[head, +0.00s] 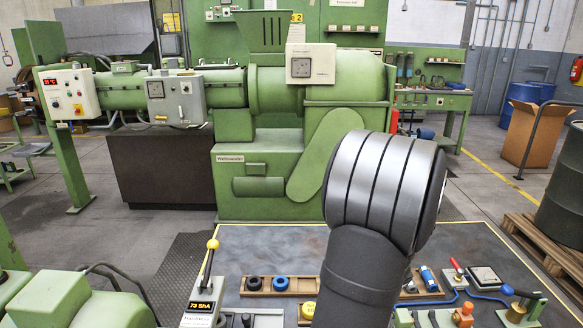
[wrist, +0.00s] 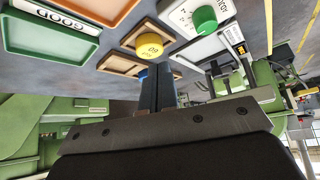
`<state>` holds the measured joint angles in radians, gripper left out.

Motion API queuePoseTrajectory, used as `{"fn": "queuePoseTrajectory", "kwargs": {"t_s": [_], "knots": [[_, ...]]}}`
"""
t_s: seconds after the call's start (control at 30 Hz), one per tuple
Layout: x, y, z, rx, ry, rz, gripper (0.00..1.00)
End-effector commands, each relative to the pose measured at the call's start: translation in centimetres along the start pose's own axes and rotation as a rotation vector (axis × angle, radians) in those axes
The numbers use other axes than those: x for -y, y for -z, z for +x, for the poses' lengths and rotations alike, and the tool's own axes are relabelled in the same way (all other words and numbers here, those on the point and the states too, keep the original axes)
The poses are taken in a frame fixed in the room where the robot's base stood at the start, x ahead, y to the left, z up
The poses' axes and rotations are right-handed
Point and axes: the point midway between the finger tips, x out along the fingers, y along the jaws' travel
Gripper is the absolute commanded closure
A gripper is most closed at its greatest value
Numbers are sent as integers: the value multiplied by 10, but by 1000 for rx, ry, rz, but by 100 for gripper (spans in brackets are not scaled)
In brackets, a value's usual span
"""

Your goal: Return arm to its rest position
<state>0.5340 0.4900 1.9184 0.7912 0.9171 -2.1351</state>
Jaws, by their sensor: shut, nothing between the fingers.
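My arm fills the front right of the head view and hides part of the work surface. My gripper is hidden behind it there or out of frame. In the wrist view my gripper (wrist: 158,75) shows its two dark fingers close together, shut with nothing between them. They point toward a yellow round piece (wrist: 150,46) with markings, which sits on a wooden-framed tray beyond the fingertips. A blue piece shows partly behind the fingers. I cannot tell how far the fingertips are above the surface.
The work table (head: 270,240) holds a wooden holder with a black ring (head: 254,283) and a blue ring (head: 281,284). A lever (head: 211,246) stands upright at left. A green tray (wrist: 60,32) marked GOOD and a green knob (wrist: 204,20) show in the wrist view. A green extruder (head: 270,150) stands behind.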

Motion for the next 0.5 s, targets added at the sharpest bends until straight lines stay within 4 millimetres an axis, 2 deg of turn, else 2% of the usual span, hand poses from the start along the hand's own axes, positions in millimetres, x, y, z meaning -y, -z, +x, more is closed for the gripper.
{"fn": "queuePoseTrajectory", "kwargs": {"t_s": [0.33,0.47,0.5], "knots": [[0,-31,45,0,2,3,100],[-12,-53,42,0,-3,4,100],[-6,-44,46,-1,0,-3,100]]}}
